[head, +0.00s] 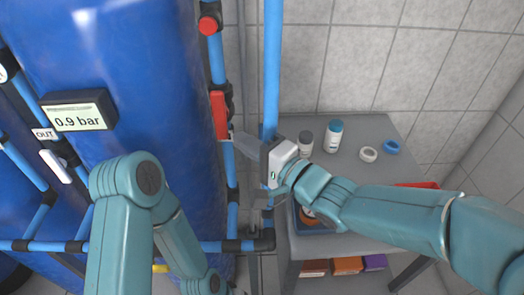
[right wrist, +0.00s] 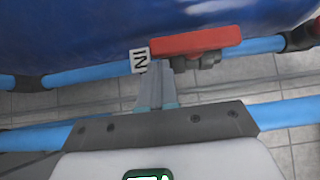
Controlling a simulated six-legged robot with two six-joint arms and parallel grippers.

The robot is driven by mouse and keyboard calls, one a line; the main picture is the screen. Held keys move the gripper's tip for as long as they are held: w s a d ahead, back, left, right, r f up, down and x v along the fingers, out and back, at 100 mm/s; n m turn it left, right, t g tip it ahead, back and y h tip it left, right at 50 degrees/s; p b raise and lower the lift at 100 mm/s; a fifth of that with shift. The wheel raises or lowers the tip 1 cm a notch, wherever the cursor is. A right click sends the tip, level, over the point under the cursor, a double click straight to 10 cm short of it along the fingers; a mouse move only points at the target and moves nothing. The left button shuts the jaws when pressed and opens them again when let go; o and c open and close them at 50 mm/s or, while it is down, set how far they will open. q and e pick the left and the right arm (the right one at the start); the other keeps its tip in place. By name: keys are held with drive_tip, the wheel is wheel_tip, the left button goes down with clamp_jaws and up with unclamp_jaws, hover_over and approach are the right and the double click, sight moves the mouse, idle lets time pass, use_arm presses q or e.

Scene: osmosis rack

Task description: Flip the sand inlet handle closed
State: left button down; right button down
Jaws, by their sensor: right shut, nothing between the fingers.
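The red valve handle (head: 219,115) lies along the vertical blue pipe on the right side of the blue tank. In the right wrist view the red handle (right wrist: 195,42) lies in line with its pipe, beside a white "IN" tag (right wrist: 139,60). My right gripper (head: 238,139) is shut and empty, just right of and below the handle's lower end. In the right wrist view its fingertips (right wrist: 159,70) are close to the handle's left end and the tag; I cannot tell whether they touch. My left arm shows at lower left, but its gripper is not visible.
The blue tank (head: 140,90) carries a gauge (head: 79,111) reading 0.9 bar. A white handle (head: 56,166) is near an "OUT" tag (head: 45,134). A grey table (head: 370,185) holds bottles and rings.

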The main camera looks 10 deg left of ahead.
drive_tip(key=shift+w+a, duration=0.2)
drive_tip(key=shift+a, duration=0.25)
drive_tip(key=shift+s+a+f, duration=0.1)
drive_tip(key=shift+a+f, duration=0.15)
drive_tip(key=shift+a, duration=0.05)
use_arm(q)
drive_tip(key=shift+d, duration=0.1)
use_arm(e)
drive_tip(key=shift+d, duration=0.1)
